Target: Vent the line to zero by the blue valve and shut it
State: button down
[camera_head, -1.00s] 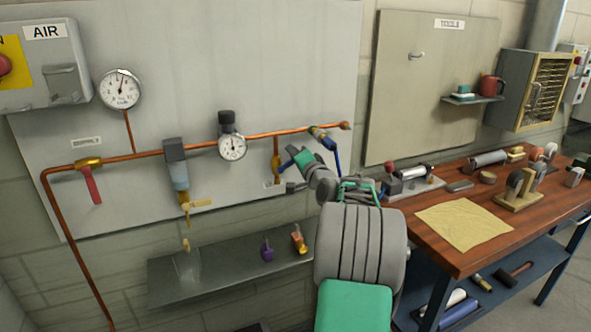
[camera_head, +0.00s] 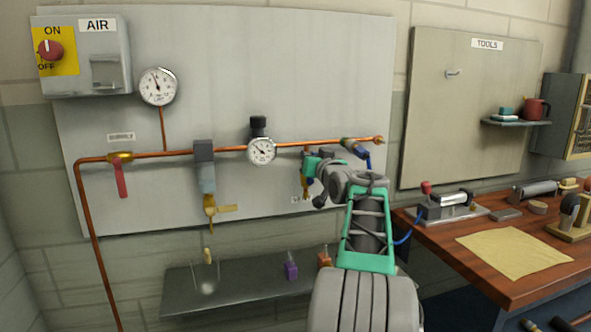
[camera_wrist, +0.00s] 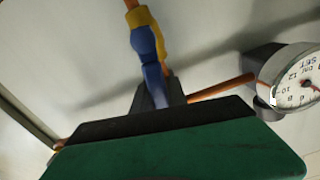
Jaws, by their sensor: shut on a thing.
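The blue valve sits on a short copper branch below the pipe. In the wrist view its blue handle (camera_wrist: 148,62) and yellow brass body show, and the handle runs down behind my jaws. My gripper (camera_head: 314,163) is at this branch in the head view and hides most of the valve; brass (camera_head: 305,188) shows below it. In the wrist view my gripper (camera_wrist: 163,108) is shut on the blue handle. The line gauge (camera_head: 158,86) has its needle up and slightly left. The regulator gauge (camera_head: 262,151) is left of my gripper; it also shows in the wrist view (camera_wrist: 297,80).
A red-handled supply valve (camera_head: 121,176) hangs at left, below the AIR box (camera_head: 97,60). A filter (camera_head: 205,168) stands between. A grey shelf (camera_head: 230,285) lies below; the wooden bench (camera_head: 440,252) is right.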

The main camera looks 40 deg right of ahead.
jog(key=shift+w+a+f+n+b, duration=0.15)
jog(key=shift+a+n+b, duration=0.1)
jog(key=shift+n+b, duration=0.25)
jog(key=shift+w+a+r+n+b, duration=0.1)
jog(key=shift+a+n+b, duration=0.2)
jog(key=shift+n, duration=0.3)
jog(key=c, duration=1.3)
grip_release()
jog(key=v, duration=0.8)
jog(key=shift+b, duration=0.35)
jog(key=shift+w, duration=0.1)
